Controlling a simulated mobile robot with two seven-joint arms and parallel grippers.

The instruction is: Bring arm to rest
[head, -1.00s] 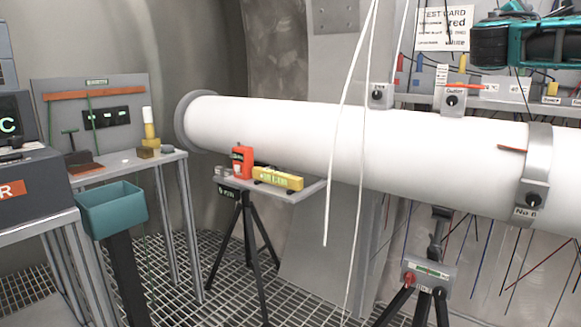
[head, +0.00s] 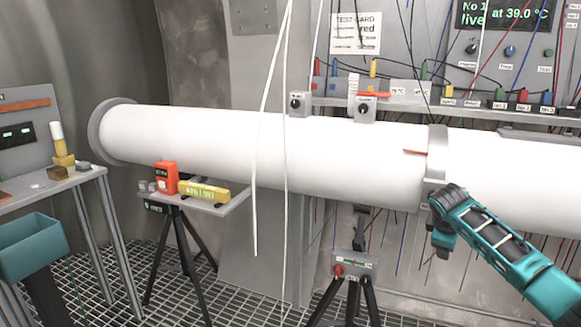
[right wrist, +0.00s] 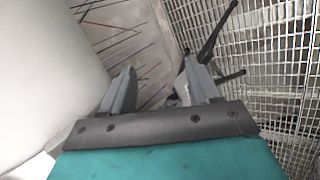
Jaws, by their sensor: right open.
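My right arm, teal and dark grey, comes in from the lower right of the head view. My right gripper (head: 442,243) hangs in front of the underside of the white pipe (head: 330,160), just below the grey clamp band (head: 436,155). In the right wrist view the two grey fingers of the right gripper (right wrist: 158,82) are apart, with nothing between them. The pipe (right wrist: 45,70) fills the left of that view; I cannot tell how close it is to the fingers. My left gripper is not in view.
A tripod with a switch box (head: 355,265) stands below the pipe. Another tripod shelf (head: 205,207) holds an orange device (head: 166,178) and a yellow level (head: 204,191). A white cord (head: 262,140) hangs before the pipe. A teal bin (head: 35,250) is at left. Grating floor is open between stands.

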